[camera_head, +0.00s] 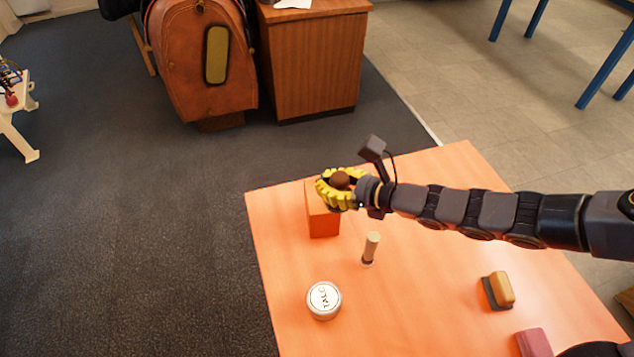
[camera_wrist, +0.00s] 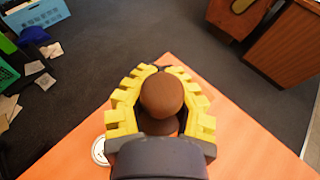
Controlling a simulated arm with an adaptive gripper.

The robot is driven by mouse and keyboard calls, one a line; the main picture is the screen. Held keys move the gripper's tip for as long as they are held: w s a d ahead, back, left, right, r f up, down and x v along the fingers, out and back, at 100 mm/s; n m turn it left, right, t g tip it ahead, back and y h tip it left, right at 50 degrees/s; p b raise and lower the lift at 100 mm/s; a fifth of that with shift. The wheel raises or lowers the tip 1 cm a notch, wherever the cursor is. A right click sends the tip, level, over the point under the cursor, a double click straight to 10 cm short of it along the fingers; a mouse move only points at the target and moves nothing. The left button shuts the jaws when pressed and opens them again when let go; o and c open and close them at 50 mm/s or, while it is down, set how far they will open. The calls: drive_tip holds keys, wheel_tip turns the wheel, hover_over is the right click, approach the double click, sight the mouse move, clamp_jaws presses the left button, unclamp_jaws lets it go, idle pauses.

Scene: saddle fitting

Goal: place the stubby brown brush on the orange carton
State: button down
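The stubby brown brush (camera_head: 340,180) shows as a round brown knob between the yellow fingers of my gripper (camera_head: 338,186). In the wrist view the brush (camera_wrist: 161,96) sits inside the curved fingers (camera_wrist: 160,72), which wrap around it from both sides with their tips close together. The orange carton (camera_head: 323,224) stands upright on the table's far left part. My gripper and the brush are at the height of its top or above, overlapping its upper right in the head view. The brush's underside is hidden, so I cannot tell whether it touches the carton.
On the orange table (camera_head: 415,300) stand a slim upright brush-like piece (camera_head: 371,248), a round white-lidded tin (camera_head: 324,299), a tan-and-dark block brush (camera_head: 498,290) and a pink block (camera_head: 533,343). The table's left edge is close to the carton.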

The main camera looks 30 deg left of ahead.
drive_tip(key=w+a+f, duration=0.2)
drive_tip(key=w+f, duration=0.1)
drive_tip(key=w+a+f, duration=0.5)
drive_tip(key=shift+w+a+f, duration=0.1)
drive_tip(key=shift+w+f, duration=0.2)
drive_tip(key=shift+w+a+f, duration=0.1)
drive_tip(key=shift+f, duration=1.5)
drive_tip(key=shift+f, duration=0.1)
drive_tip(key=c, duration=1.7)
unclamp_jaws()
drive_tip(key=shift+f, duration=0.1)
drive_tip(key=o, duration=0.5)
drive_tip(key=shift+o, duration=0.2)
